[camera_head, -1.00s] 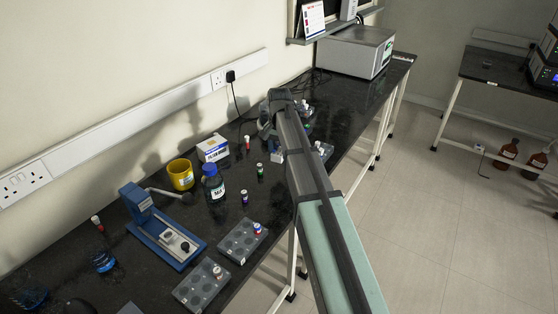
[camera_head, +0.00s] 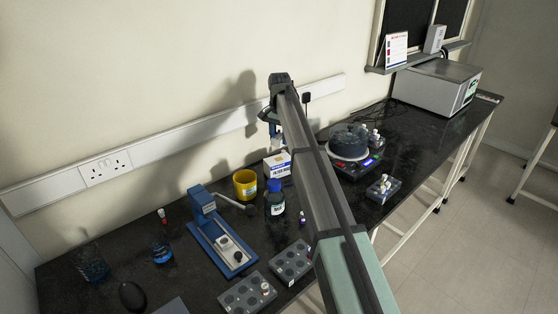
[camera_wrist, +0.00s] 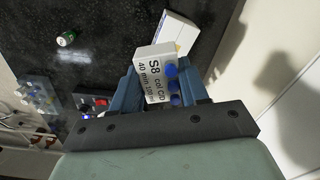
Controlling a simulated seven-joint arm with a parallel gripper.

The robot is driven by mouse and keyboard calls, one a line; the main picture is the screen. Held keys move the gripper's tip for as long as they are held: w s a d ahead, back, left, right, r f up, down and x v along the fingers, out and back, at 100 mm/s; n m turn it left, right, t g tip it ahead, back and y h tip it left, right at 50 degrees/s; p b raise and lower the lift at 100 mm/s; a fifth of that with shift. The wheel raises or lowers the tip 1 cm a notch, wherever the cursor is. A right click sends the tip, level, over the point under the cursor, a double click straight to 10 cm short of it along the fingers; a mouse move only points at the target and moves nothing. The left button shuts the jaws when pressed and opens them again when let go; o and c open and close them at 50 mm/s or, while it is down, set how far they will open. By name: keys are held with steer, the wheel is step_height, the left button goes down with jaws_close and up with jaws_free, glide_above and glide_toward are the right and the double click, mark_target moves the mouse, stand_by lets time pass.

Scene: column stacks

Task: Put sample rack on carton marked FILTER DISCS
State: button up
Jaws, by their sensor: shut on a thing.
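My gripper (camera_wrist: 160,88) is shut on the sample rack (camera_wrist: 155,72), which has a white face printed "S8 col C/D 40 min" and blue round caps beside it. In the head view my gripper (camera_head: 272,118) is raised above the bench near the wall, and the rack is mostly hidden or too small to make out. The carton (camera_head: 277,167), white with blue and yellow print, stands on the bench below my gripper. It also shows in the wrist view (camera_wrist: 180,33), beyond the rack; its wording is not readable. A gap between rack and carton cannot be judged.
A yellow mug (camera_head: 246,184) and a blue-capped bottle (camera_head: 275,203) stand close to the carton. A blue stand (camera_head: 222,240) is at left. A hotplate with a dark round vessel (camera_head: 348,144) is to the right. Grey well racks (camera_head: 290,261) lie at the front.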

mark_target(278, 159)
steer(key=w, duration=0.2)
steer(key=w+m, duration=0.1)
steer(key=shift+a+r, duration=0.35)
steer(key=shift+r, duration=0.05)
steer(key=shift+w+m, duration=0.1)
steer(key=shift+m, duration=1.4)
steer(key=shift+f, duration=5)
steer(key=shift+f, duration=0.1)
steer(key=o, duration=1.1)
step_height(278, 159, up, 12)
steer(key=shift+r, duration=0.15)
